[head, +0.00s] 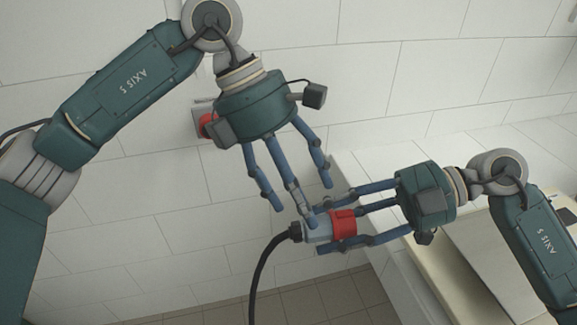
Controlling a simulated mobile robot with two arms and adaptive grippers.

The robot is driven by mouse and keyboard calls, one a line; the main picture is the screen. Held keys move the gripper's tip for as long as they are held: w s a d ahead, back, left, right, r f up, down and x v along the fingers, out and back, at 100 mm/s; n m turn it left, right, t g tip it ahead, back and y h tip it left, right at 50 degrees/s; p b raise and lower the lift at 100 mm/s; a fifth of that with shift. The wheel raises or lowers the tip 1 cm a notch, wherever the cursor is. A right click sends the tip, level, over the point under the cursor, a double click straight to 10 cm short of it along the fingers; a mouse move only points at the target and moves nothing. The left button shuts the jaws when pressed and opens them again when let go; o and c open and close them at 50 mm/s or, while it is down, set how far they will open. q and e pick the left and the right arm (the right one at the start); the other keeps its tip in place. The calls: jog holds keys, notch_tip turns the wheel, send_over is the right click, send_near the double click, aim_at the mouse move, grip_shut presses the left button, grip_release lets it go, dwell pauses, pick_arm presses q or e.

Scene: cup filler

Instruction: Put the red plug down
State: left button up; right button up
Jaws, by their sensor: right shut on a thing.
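The red plug (343,223) has a red body and a grey end with a black cable (262,268) hanging down from it. My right gripper (319,225) comes in from the right and is shut on the plug, with fingers above and below it. The plug is held in the air, lying roughly sideways. My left gripper (303,203) points down from the upper left with its fingers spread and nothing held between them. One of its fingertips overlaps the plug's grey end in the picture; I cannot tell whether it touches.
A grey and red fitting (205,122) on the white tiled wall is partly hidden behind my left gripper. A white tiled ledge (352,180) is at the right, with a pale box-like unit (490,262) behind my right arm. Brown floor tiles (335,300) show at the bottom.

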aim_at(321, 228)
pick_arm(q)
jog(key=shift+x, duration=2.45)
jog(key=c, duration=1.6)
pick_arm(e)
jog(key=o, duration=1.4)
jog(key=shift+d, duration=0.1)
